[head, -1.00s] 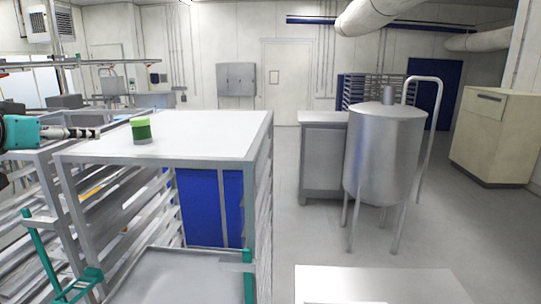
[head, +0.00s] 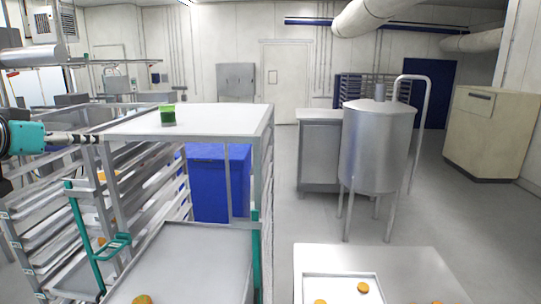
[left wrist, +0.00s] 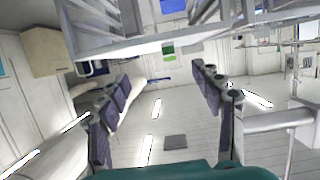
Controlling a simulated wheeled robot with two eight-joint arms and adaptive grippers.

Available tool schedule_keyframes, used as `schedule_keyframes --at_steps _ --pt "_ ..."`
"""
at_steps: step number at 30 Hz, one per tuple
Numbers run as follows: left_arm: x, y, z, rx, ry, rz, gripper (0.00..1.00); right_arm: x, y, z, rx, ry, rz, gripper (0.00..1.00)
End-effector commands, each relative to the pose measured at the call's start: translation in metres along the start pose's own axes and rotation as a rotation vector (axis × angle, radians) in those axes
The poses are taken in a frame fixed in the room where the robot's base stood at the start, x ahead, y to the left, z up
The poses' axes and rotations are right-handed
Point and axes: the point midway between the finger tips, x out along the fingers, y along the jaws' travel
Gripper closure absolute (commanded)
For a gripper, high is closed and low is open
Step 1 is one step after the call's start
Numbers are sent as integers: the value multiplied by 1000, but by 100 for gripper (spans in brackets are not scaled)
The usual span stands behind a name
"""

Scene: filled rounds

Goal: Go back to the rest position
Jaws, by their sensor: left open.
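My left gripper (head: 92,138) reaches in from the left edge in the head view, beside the top of the metal rack (head: 225,117). In the left wrist view its two dark padded fingers (left wrist: 163,85) stand wide apart with nothing between them. A green round container (head: 168,115) stands upright on the rack's top, to the right of the gripper and apart from it. My right gripper is not in view.
A table with a tray (head: 340,279) of orange rounds (head: 363,288) is at the front. The rack's lower tray (head: 200,262) holds another round (head: 142,300). A blue bin (head: 222,185) stands behind. A steel tank (head: 376,140) stands right; floor around it is clear.

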Motion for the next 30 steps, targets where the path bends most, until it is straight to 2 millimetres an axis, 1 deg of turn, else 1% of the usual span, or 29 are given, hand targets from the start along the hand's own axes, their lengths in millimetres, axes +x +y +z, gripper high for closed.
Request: schedule_keyframes --at_steps 1,5,8,11,14,15,20,21,26,27,29,30 --pt "6 5 12 -1 -10 8 34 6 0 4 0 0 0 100" --pt "16 17 36 -12 -40 24 34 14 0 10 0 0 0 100" --pt "25 28 59 -20 -68 39 34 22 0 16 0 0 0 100" --pt "35 42 88 -28 -101 54 34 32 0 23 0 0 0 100" --pt "46 58 124 -39 -143 71 34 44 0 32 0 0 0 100" --pt "51 66 142 -43 -163 77 34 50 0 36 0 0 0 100" --pt "69 95 213 -60 -243 97 34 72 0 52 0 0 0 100" --pt "73 102 231 -63 -262 100 34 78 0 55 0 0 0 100" --pt "86 128 304 -72 -337 104 34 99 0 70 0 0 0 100" --pt "88 135 322 -74 -354 104 34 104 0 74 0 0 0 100" --pt "92 144 350 -76 -380 102 34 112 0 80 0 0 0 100" --pt "94 149 369 -77 -397 100 34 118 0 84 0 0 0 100"
